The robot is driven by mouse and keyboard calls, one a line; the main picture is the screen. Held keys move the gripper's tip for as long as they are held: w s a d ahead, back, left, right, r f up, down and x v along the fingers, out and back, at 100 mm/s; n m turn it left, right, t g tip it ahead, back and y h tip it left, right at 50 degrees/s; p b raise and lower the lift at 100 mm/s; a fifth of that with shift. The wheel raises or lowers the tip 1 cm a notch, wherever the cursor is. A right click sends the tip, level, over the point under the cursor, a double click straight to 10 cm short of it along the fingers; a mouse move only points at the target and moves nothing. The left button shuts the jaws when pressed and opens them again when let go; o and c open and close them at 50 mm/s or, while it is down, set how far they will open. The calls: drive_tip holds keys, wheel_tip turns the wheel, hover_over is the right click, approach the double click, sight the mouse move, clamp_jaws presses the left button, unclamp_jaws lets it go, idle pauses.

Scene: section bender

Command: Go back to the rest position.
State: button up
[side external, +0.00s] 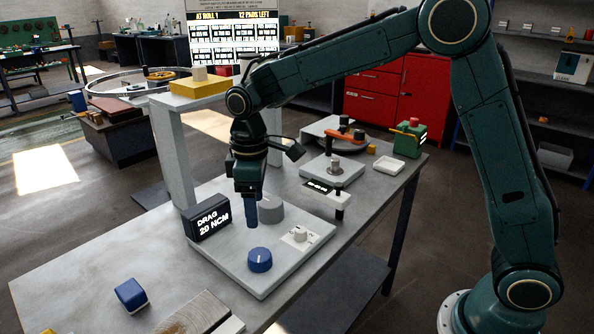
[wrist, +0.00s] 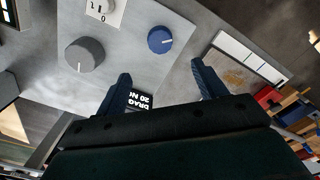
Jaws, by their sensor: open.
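My gripper (side external: 251,222) points down above the light grey panel (side external: 280,280), in front of the grey knob (side external: 271,211) in the side external view. In the wrist view its two blue fingers (wrist: 161,74) are spread apart with nothing held between them. The blue knob (side external: 260,261) sits on the panel's near part, apart from the fingers; it also shows in the wrist view (wrist: 160,40). The grey knob appears left of the fingers there (wrist: 84,56). A small white dial (side external: 300,237) is on the panel's right side.
A dark display (side external: 208,219) reading "DRAG 20 NCM" stands close left of my gripper. A grey post frame (side external: 172,150) carrying a yellow block (side external: 200,86) rises behind. A blue block (side external: 131,295) lies front left. The bench's left part is mostly clear.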

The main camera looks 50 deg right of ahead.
drive_tip(key=shift+r, duration=0.15)
drive_tip(key=s+d+r+m+t, duration=0.35)
drive_tip(key=s+d+r, duration=0.35)
drive_tip(key=s+r, duration=0.35)
drive_tip(key=s+d+m+t, duration=0.1)
drive_tip(key=s+d+m, duration=0.1)
drive_tip(key=s, duration=0.6)
drive_tip(key=s+d+f+m+t, duration=0.1)
drive_tip(key=s+d+m, duration=0.1)
drive_tip(key=s, duration=0.6)
drive_tip(key=shift+s+f, duration=0.2)
drive_tip(key=shift+s, duration=0.15)
drive_tip(key=shift+m, duration=0.25)
